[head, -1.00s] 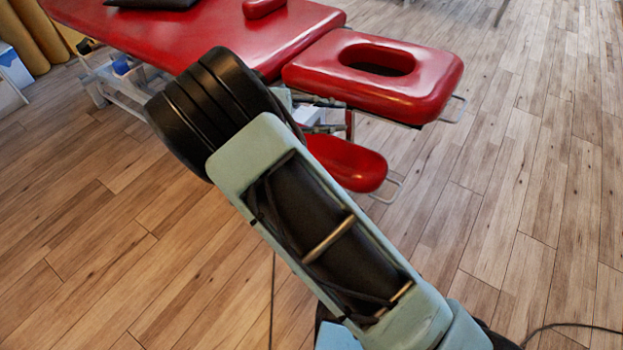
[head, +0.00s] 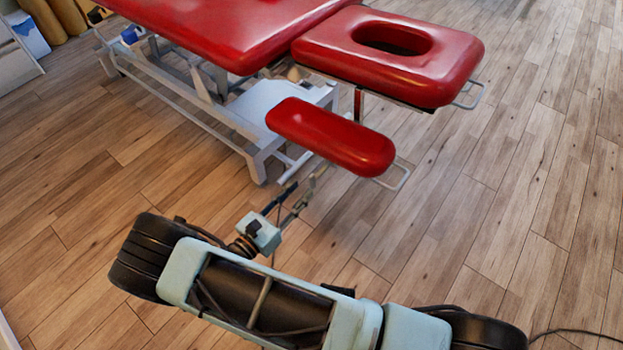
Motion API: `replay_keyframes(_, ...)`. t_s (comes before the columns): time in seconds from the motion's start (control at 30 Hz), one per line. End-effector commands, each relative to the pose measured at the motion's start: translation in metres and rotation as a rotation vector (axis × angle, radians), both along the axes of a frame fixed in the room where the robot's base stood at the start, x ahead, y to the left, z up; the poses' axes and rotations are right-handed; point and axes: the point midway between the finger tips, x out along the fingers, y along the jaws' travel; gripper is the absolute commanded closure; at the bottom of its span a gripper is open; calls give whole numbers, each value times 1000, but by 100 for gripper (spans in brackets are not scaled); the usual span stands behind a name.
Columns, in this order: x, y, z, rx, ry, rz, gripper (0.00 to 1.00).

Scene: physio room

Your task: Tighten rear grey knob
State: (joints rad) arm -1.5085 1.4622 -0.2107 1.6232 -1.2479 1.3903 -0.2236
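The red treatment table (head: 240,30) stands at the top of the head view, with a headrest (head: 455,70) that has an oval face hole. A lower red armrest pad (head: 330,138) hangs below the headrest. I cannot make out a grey knob; the brackets under the pads are small and partly hidden. My gripper (head: 303,183) points up and to the right, just below the left part of the armrest pad, near its metal bracket. Its thin fingers overlap the bracket in the picture, so their opening and any contact are unclear.
The table's white metal frame (head: 215,115) runs along the left, close to my gripper. Wire handles stick out from the headrest (head: 468,97) and the armrest (head: 397,180). The wooden floor (head: 500,215) is clear at the right. A dark cable lies at the lower right.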

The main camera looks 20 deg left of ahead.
Motion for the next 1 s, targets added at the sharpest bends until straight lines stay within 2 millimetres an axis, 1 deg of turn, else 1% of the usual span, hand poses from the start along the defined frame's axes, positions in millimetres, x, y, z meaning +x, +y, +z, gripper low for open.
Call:
replay_keyframes(0.03,10,-5,-1,0,0,-3,72)
replay_keyframes(0.1,22,-10,-1,2,-1,-4,72)
replay_keyframes(0.3,48,-20,-1,1,-1,-2,72)
replay_keyframes(0.47,57,-24,0,1,0,-2,72)
replay_keyframes(0.73,58,-24,0,2,0,-1,72)
replay_keyframes(0.9,58,-24,0,2,0,-1,90)
replay_keyframes(1.0,57,-24,0,2,0,-1,100)
